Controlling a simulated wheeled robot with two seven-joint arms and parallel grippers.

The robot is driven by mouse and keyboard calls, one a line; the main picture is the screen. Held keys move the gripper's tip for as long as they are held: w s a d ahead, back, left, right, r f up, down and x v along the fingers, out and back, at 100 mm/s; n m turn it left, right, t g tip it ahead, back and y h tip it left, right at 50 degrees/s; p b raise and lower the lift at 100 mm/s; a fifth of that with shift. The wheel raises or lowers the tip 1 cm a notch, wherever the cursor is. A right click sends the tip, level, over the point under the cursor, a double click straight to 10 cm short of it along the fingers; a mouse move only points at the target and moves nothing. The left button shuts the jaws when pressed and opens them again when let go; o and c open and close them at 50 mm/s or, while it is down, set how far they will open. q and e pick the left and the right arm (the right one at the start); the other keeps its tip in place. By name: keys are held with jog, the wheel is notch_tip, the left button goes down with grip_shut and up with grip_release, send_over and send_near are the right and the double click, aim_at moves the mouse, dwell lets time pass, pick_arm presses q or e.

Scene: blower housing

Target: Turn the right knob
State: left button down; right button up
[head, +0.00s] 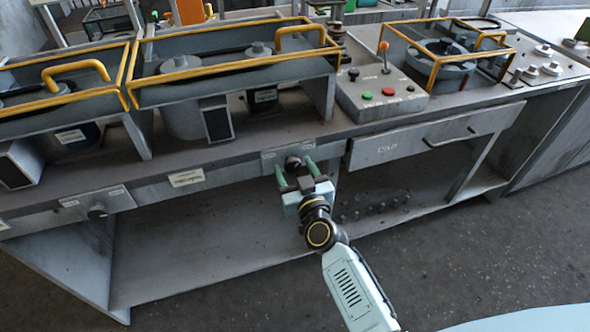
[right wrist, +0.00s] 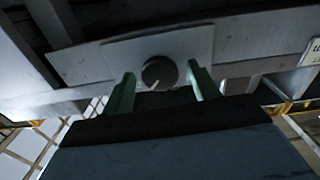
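The right knob (head: 293,162) is a dark round knob on a grey plate on the front edge of the bench. In the right wrist view the knob (right wrist: 158,73) shows a light pointer mark towards its lower side. My right gripper (head: 296,170) is in front of it. Its green fingers are open, one on each side of the knob, with gaps on both sides in the right wrist view (right wrist: 163,88). How far the fingertips reach past the knob's face is hard to tell. My left gripper is not in view.
Another dark knob (head: 97,212) sits further left on the bench front. A drawer (head: 400,148) with a handle is right of the plate. A control box (head: 380,98) with buttons and an orange-topped lever stands above. A lower shelf (head: 200,245) runs beneath the bench.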

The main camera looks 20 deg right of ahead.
jog(key=c, duration=0.9)
jog(key=shift+c, duration=0.2)
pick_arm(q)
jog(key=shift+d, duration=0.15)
pick_arm(e)
jog(key=shift+m, duration=0.5)
jog(key=shift+m+p, duration=0.4)
jog(key=shift+m, duration=0.2)
jog(key=m, duration=0.4)
jog(key=shift+m+p, duration=0.3)
jog(key=shift+p, duration=0.1)
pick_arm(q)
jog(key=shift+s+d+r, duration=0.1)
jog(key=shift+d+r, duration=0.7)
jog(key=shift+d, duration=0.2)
pick_arm(e)
jog(key=m, duration=0.4)
jog(key=shift+m, duration=0.4)
